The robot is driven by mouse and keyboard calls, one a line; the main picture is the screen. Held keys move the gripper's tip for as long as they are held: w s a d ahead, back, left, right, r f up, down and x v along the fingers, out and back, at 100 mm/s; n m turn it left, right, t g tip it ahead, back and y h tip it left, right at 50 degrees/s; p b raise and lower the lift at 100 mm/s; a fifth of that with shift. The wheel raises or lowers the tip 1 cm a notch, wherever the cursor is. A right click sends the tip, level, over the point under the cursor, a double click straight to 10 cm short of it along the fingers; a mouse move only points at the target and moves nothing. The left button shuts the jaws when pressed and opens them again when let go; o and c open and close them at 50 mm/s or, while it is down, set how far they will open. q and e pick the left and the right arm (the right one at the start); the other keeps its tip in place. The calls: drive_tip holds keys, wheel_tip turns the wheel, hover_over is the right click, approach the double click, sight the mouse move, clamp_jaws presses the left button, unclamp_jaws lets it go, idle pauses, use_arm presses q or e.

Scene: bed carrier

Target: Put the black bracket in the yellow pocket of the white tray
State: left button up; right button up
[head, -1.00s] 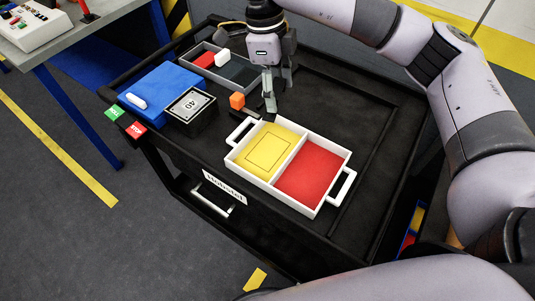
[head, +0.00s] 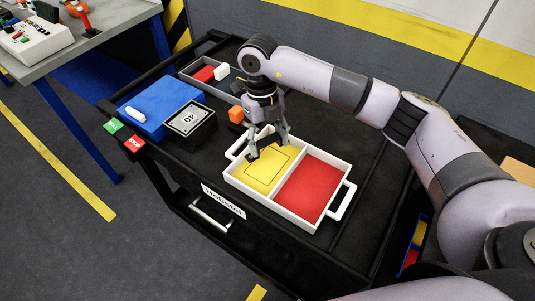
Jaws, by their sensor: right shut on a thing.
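The white tray (head: 292,215) lies on the black cart top, with a yellow pocket (head: 257,177) on its left and a red pocket on its right. My right gripper (head: 268,147) points down over the far part of the yellow pocket. It is shut on the black bracket (head: 267,141), a small dark piece between the fingers. The fingers partly hide the bracket. I cannot tell whether the bracket touches the pocket floor. My left gripper is not in view.
A grey bin (head: 186,73) with red and white blocks is at the back. The cart top right of the tray is clear.

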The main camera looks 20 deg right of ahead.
sight(269, 166)
wheel_tip(269, 166, down, 7)
drive_tip(key=shift+r+p, duration=0.2)
drive_tip(key=shift+p, duration=0.15)
drive_tip(key=shift+f, duration=0.2)
drive_tip(key=o, duration=1.2)
drive_tip(key=shift+o, duration=0.2)
drive_tip(key=shift+r, duration=0.2)
wheel_tip(269, 166, up, 12)
drive_tip(key=w+b, duration=0.1)
drive_tip(key=b, duration=0.1)
drive_tip(key=shift+w+a, duration=0.25)
drive_tip(key=shift+w, duration=0.1)
